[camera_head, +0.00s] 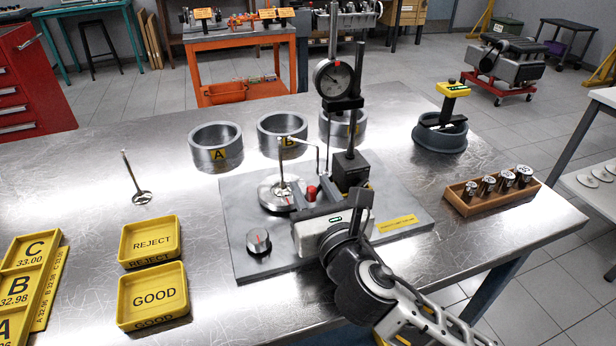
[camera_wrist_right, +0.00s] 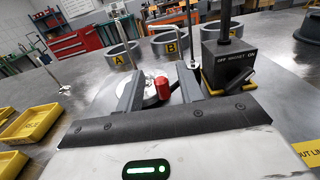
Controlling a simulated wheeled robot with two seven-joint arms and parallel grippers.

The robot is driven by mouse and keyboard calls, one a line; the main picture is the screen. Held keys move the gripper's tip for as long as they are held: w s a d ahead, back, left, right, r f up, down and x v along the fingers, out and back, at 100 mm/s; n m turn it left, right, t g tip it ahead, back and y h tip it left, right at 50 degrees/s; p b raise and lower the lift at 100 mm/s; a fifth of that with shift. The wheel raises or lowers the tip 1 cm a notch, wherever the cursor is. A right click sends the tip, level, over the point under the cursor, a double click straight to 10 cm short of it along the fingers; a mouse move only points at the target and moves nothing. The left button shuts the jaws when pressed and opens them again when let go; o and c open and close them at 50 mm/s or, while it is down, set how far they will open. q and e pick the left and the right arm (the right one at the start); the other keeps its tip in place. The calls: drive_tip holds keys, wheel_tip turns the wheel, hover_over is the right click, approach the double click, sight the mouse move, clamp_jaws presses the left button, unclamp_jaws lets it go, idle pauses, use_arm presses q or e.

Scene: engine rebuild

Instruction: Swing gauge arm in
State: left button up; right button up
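The dial gauge (camera_head: 333,77) stands on an upright post over the grey base plate (camera_head: 262,240). A thin bent rod (camera_head: 303,141) shows below it, beside a valve standing on a round metal seat (camera_head: 272,194). A red knob (camera_head: 311,193) is by the black magnet base (camera_head: 351,170); in the wrist view the red knob (camera_wrist_right: 161,89) lies between the fingers of my right gripper (camera_wrist_right: 159,80), with gaps on both sides. My right gripper (camera_head: 312,188) is open and low over the plate. My left gripper is not in view.
Rings marked A (camera_head: 216,147) and B (camera_head: 282,134) stand behind the plate, with a third behind the post. Yellow trays, REJECT (camera_head: 151,240) and GOOD (camera_head: 153,296), lie left. A wooden rack (camera_head: 492,190) is at right. A round dial knob (camera_head: 258,241) sits on the plate's front left.

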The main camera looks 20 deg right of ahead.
drive_tip(key=shift+w, duration=1.4)
clamp_jaws()
